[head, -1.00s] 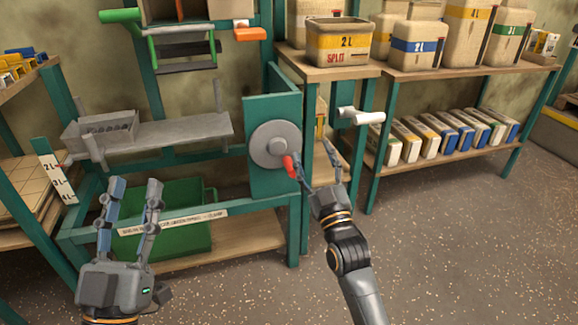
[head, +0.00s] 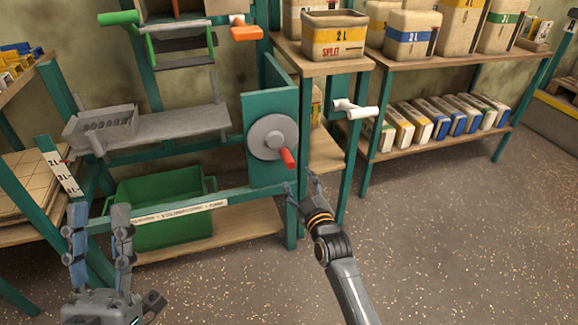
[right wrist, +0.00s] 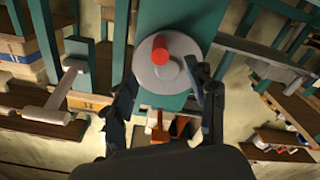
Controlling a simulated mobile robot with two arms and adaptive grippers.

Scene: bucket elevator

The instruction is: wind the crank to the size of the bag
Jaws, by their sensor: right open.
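The crank is a grey disc (head: 262,138) with a red handle (head: 288,158) at its lower right, mounted on a green panel. In the right wrist view the disc (right wrist: 150,80) and red handle (right wrist: 160,50) lie ahead of my fingers. My right gripper (head: 301,187) is open and empty, just below and right of the handle, apart from it. A sack marked 2 L and SPLIT (head: 337,37) stands on the shelf upper right. A scale marked 2L, 3L, 4L (head: 60,170) has a red pointer near 2L. My left gripper (head: 98,210) is open and empty at lower left.
A green bin (head: 160,225) sits under the frame. A grey trough (head: 100,125) lies on the grey ledge. A white handle (head: 358,110) sticks out right of the crank. More sacks (head: 412,35) stand on the right shelf. The floor at right is clear.

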